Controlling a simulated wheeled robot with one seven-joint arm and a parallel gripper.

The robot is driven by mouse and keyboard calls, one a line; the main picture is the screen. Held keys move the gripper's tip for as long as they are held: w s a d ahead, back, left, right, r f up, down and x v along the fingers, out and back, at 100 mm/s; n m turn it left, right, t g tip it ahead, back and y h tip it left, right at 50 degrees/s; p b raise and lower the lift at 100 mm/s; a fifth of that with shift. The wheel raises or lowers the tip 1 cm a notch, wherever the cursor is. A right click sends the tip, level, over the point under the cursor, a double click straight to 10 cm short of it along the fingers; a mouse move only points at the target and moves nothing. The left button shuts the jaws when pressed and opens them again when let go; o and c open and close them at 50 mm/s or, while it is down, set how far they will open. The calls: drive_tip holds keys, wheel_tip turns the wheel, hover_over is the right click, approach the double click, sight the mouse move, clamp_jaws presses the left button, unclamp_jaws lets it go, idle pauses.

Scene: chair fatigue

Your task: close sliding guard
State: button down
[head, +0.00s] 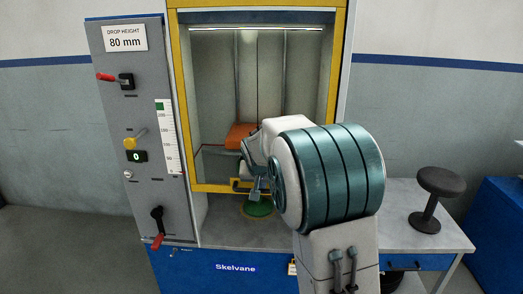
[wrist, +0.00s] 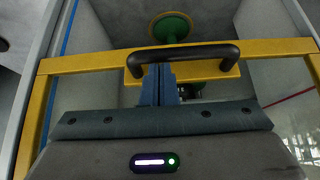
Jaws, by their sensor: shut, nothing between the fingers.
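The sliding guard is a clear panel in a yellow frame (head: 211,188) on the front of the test machine. Its bottom bar stands above the machine's bed, leaving a gap below. The bar crosses the wrist view (wrist: 80,64) and carries a black bar handle (wrist: 205,52). My gripper (wrist: 158,68) is shut and empty, its blue fingertips right at the handle's left half. I cannot tell whether they touch it. In the head view my gripper (head: 256,190) is near the bottom bar, and my arm hides the bar's right part.
An orange block (head: 239,136) sits inside the chamber and a green round pad (head: 258,208) below. The left control panel (head: 130,80) has a red lever, yellow knob and black-red handle (head: 158,226). A dark stool-like piece (head: 437,182) stands on the right table (head: 400,225).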

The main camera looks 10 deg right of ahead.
wheel_tip(320, 180, down, 27)
drive_tip(key=b, duration=1.8)
drive_tip(key=shift+s+f, duration=0.1)
drive_tip(key=shift+s, duration=0.1)
drive_tip(key=s+a+r+p, duration=0.1)
drive_tip(key=s+r+p, duration=0.1)
drive_tip(key=r, duration=0.4)
drive_tip(key=s+r+p, duration=0.2)
drive_tip(key=r+p, duration=0.1)
drive_tip(key=r, duration=0.4)
drive_tip(key=s+r+n+g+p, duration=0.1)
drive_tip(key=s+r+p, duration=0.5)
drive_tip(key=s, duration=0.4)
drive_tip(key=s+a+r+n+g+y+p, duration=0.1)
drive_tip(key=s+r+p, duration=0.6)
drive_tip(key=s, duration=0.3)
drive_tip(key=s+a+r+n+g+y+p, duration=0.1)
drive_tip(key=s+r+p, duration=0.6)
drive_tip(key=s+p, duration=0.1)
drive_tip(key=shift+s, duration=0.9)
